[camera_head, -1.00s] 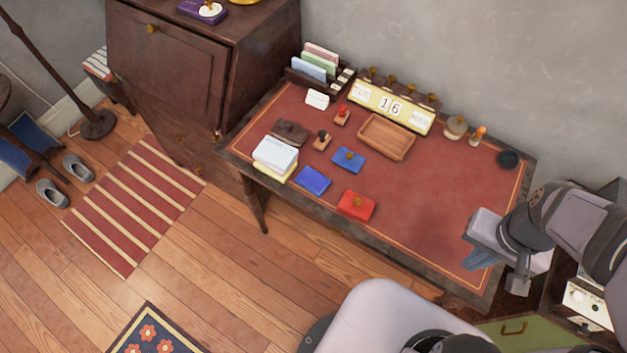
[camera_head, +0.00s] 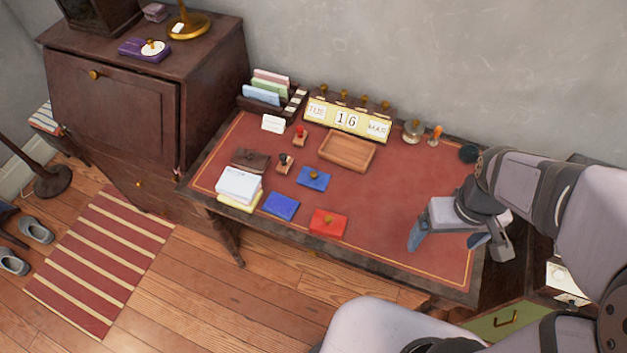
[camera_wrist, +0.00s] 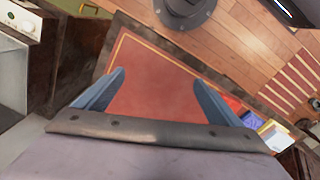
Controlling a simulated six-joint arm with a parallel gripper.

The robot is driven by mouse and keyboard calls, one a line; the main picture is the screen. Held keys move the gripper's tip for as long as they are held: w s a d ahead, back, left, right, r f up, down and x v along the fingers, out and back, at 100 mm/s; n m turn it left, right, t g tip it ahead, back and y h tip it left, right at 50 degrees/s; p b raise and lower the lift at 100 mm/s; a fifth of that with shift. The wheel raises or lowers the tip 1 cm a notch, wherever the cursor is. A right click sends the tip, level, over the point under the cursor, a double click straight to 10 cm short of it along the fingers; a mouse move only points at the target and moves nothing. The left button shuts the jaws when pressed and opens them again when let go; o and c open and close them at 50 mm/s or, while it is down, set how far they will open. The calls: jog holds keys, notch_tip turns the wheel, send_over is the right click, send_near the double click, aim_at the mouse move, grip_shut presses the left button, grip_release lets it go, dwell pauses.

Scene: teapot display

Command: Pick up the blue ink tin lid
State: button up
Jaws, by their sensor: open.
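The blue lid (camera_head: 315,176) with a brass knob lies on the red desk top, left of centre in the head view. A flat blue pad or tin without a knob (camera_head: 280,206) lies nearer the front edge. A red tin (camera_head: 328,221) with a brass knob is to its right. My gripper (camera_head: 447,240) is open and empty above the right part of the desk, well apart from the blue lid. In the wrist view its two blue-grey fingers (camera_wrist: 159,80) are spread over bare desk. Blue items show beyond the right finger there, but I cannot tell which is the lid.
A wooden tray (camera_head: 347,151) and a calendar block (camera_head: 346,119) stand behind the lid. Two stamps (camera_head: 300,135) (camera_head: 284,164), a brown pouch (camera_head: 250,160) and a paper stack (camera_head: 239,187) are to its left. The desk's right half is mostly clear.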

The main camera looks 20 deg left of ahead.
jog(key=w+a+f+n+t+b, duration=0.1)
jog(key=w+a+f+n+b, duration=0.35)
jog(key=w+a+n, duration=0.55)
jog(key=n+t+b, duration=0.3)
jog(key=n+b, duration=0.7)
jog(key=n, duration=1.2)
send_near(312, 176)
notch_tip(312, 176, down, 2)
jog(key=shift+w+x, duration=0.15)
jog(key=shift+x, duration=1.75)
jog(key=shift+w+x, duration=0.2)
jog(key=shift+x, duration=1.7)
jog(key=shift+r, duration=0.2)
jog(key=c, duration=1.1)
